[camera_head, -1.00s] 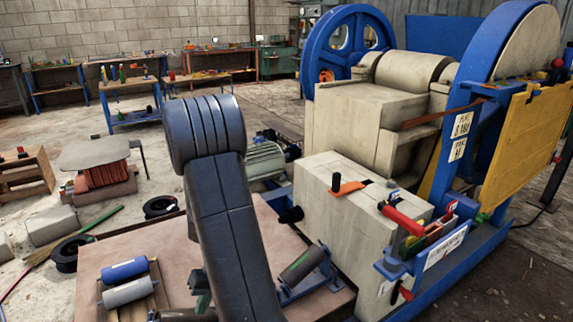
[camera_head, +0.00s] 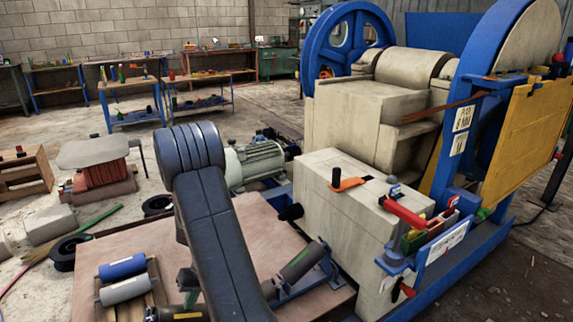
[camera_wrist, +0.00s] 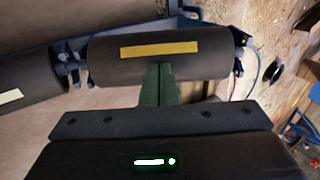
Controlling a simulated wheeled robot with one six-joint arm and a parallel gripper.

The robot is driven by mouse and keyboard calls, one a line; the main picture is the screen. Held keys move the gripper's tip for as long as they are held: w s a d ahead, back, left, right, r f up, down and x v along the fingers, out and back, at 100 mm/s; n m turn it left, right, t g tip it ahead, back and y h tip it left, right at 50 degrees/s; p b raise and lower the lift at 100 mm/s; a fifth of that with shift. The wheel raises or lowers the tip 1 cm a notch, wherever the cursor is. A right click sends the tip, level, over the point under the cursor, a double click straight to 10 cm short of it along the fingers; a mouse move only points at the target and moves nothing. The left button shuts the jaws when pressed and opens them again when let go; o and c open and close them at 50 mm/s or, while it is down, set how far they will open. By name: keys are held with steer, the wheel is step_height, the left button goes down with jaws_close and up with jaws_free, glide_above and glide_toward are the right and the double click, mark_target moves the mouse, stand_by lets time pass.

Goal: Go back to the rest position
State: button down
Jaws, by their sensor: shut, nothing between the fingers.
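My gripper (camera_wrist: 158,86) shows in the wrist view with its two green fingers together and nothing between them. The fingertips overlap the lower edge of a dark roller (camera_wrist: 205,67) with a yellow strip; I cannot tell whether they touch it. In the head view my dark arm rises in the middle foreground and bends down behind itself. A small green part of the gripper (camera_head: 187,278) shows left of the arm, above the wooden table (camera_head: 115,250); the rest is hidden.
A blue cylinder (camera_head: 122,267) and a grey cylinder (camera_head: 126,289) lie at the table's left. Another dark roller (camera_head: 303,261) sits on a blue bracket to the right. The pale crusher block (camera_head: 350,225), with tools on it, stands close to the right. A motor (camera_head: 254,164) is behind.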

steer(key=w+a+p, duration=0.3)
steer(key=w, duration=0.3)
steer(key=s+d, duration=0.1)
steer(key=s, duration=0.1)
steer(key=s+d, duration=0.1)
steer(key=s, duration=0.1)
steer(key=s+d+r, duration=0.1)
steer(key=shift+s+d+r, duration=0.1)
steer(key=shift+s+d, duration=0.15)
steer(key=shift+s, duration=0.15)
steer(key=shift+s+a+f, duration=0.15)
steer(key=shift+s+f, duration=0.05)
steer(key=shift+f, duration=0.35)
steer(key=shift+w+r+p, duration=0.15)
steer(key=shift+r+p, duration=0.2)
